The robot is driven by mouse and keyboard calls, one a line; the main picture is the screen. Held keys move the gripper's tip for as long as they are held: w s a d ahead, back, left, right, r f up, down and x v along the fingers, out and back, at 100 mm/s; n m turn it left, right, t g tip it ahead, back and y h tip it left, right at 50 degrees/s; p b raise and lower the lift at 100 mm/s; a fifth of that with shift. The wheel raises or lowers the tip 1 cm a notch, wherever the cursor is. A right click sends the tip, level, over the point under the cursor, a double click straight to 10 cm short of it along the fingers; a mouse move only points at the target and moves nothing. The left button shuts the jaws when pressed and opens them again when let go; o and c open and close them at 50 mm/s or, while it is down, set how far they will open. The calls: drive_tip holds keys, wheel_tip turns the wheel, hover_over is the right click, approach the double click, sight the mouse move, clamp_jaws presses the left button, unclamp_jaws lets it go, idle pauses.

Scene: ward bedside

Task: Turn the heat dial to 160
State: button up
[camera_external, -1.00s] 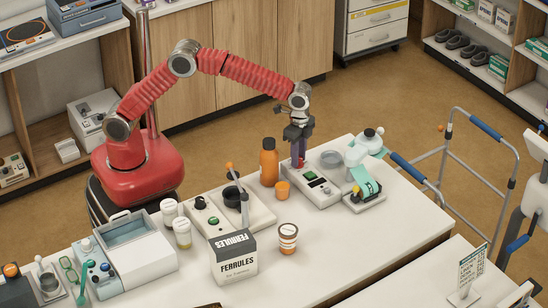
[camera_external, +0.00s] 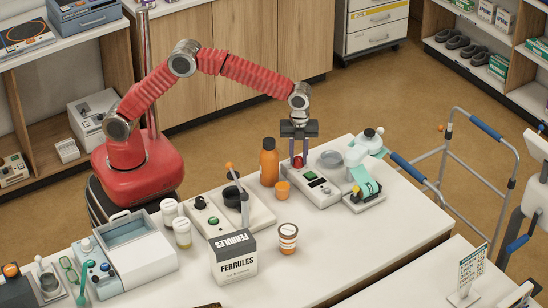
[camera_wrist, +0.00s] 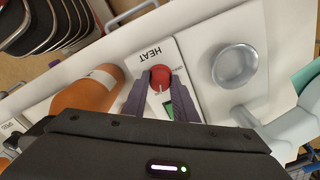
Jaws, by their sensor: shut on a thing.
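The heat dial (camera_wrist: 159,78) is a red round knob on a white device marked HEAT (camera_wrist: 170,50). In the external view the dial (camera_external: 298,162) sits at the back end of the device (camera_external: 322,193), which has a dark display. My gripper (camera_external: 299,158) points down over the device. In the wrist view my gripper (camera_wrist: 160,84) has its two dark fingers on either side of the red dial, shut on it. The dial's scale marks are too small to read, so I cannot tell its setting.
A device with a shallow round dish (camera_external: 331,158) is to the right, near a teal-and-white item (camera_external: 362,190).

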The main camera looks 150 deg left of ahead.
sight(298, 159)
drive_tip(key=shift+w+m, duration=0.1)
drive_tip(key=shift+m, duration=1)
drive_tip(key=shift+r, duration=0.1)
drive_tip(key=o, duration=1)
drive_tip(key=shift+o, duration=0.2)
wheel_tip(298, 159, up, 14)
drive_tip(key=shift+f, duration=0.2)
drive_tip(key=shift+d, duration=0.1)
